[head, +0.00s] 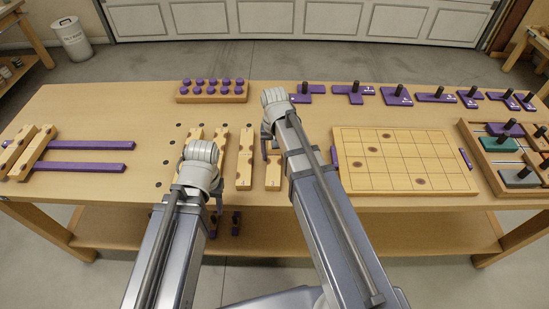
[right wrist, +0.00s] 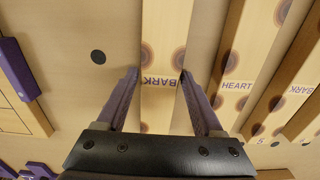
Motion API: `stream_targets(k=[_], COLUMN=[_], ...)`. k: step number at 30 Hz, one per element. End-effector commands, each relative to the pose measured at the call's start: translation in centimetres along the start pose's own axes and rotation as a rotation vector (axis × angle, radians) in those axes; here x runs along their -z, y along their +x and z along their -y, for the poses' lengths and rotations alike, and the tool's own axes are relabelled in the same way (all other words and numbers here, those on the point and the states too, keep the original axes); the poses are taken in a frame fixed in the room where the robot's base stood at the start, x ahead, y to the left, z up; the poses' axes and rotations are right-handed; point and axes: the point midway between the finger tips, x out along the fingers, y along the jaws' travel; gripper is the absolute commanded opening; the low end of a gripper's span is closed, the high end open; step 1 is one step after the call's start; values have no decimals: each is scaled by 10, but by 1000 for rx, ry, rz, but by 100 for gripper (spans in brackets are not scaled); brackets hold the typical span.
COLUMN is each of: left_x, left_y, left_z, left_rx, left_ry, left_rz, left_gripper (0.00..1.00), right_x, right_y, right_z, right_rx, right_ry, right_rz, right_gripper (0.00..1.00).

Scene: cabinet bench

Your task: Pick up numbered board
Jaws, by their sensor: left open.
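Several pale wooden boards lie side by side in the middle of the bench; the right one (head: 273,176) and its neighbour (head: 245,160) show best in the head view. No number is legible on them. My right gripper (right wrist: 159,74) is open, with its fingers on either side of a board marked BARK (right wrist: 163,35); whether they touch it I cannot tell. A board marked HEART (right wrist: 245,60) lies beside it in the right wrist view. My left gripper (head: 224,224) is open and empty by the bench's front edge. My arms hide parts of the boards.
A gridded board (head: 405,160) with dark spots lies right of the boards. Purple pieces with black knobs (head: 397,96) line the back right. A tray (head: 486,160) stands far right, a purple-pegged block (head: 212,92) at the back. Purple strips (head: 85,144) lie left.

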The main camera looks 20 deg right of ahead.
Motion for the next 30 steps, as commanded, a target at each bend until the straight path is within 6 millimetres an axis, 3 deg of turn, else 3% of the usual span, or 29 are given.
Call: stream_targets(k=[2, 18, 30], left_x=[0, 0, 0], left_y=[0, 0, -3], left_z=[0, 0, 0], left_rx=[0, 0, 0], left_ry=[0, 0, 0], left_rz=[0, 0, 0], left_gripper=[50, 50, 50], right_x=[0, 0, 0], right_y=[0, 0, -3], right_z=[0, 0, 0], right_rx=[0, 0, 0], right_ry=[0, 0, 0], right_rz=[0, 0, 0], right_gripper=[59, 0, 0])
